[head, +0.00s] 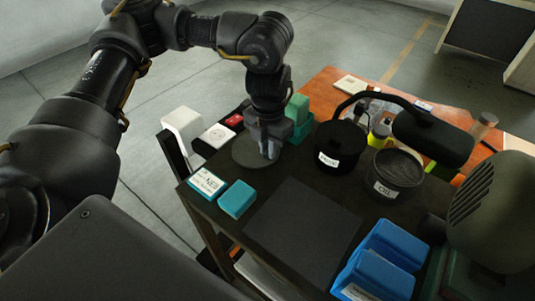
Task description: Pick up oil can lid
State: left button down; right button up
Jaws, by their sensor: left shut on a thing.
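The oil can (396,182) is a dark round container with a white "OIL" label, standing on the dark worktop right of centre. Its top shows as a dark grey round surface. A flat, dark grey round disc, which looks like the oil can lid (243,153), is at the worktop's far left part. My left gripper (268,152) points down over this disc and is shut on it, hiding its right part. I cannot tell whether the disc touches the worktop. My right gripper is not in view.
A black labelled pot (341,152) stands between disc and oil can. Green blocks (299,112) are behind the gripper. Teal boxes (237,199) lie at the front left, blue bins (384,262) at the front right. A dark mat (303,232) is bare.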

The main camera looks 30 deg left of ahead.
pick_arm(q)
jog(key=s+d+r+b, duration=0.2)
jog(key=s+r, duration=0.3)
jog(key=s, duration=0.2)
jog(key=s+d+r+b, duration=0.2)
jog(key=s+d+r, duration=0.1)
jog(key=s+r, duration=0.3)
jog(key=w+a+r+n+p, duration=0.2)
jog(key=w+n+p, duration=0.4)
jog(key=n, duration=1.1)
jog(key=w+a+r+n+p, duration=0.2)
jog(key=w+r+n+p, duration=0.2)
jog(key=n, duration=1.3)
jog(key=w+p, duration=0.2)
jog(key=w, duration=0.1)
jog(key=shift+w+r+p, duration=0.2)
jog(key=shift+r+p, duration=0.05)
jog(key=shift+p, duration=0.05)
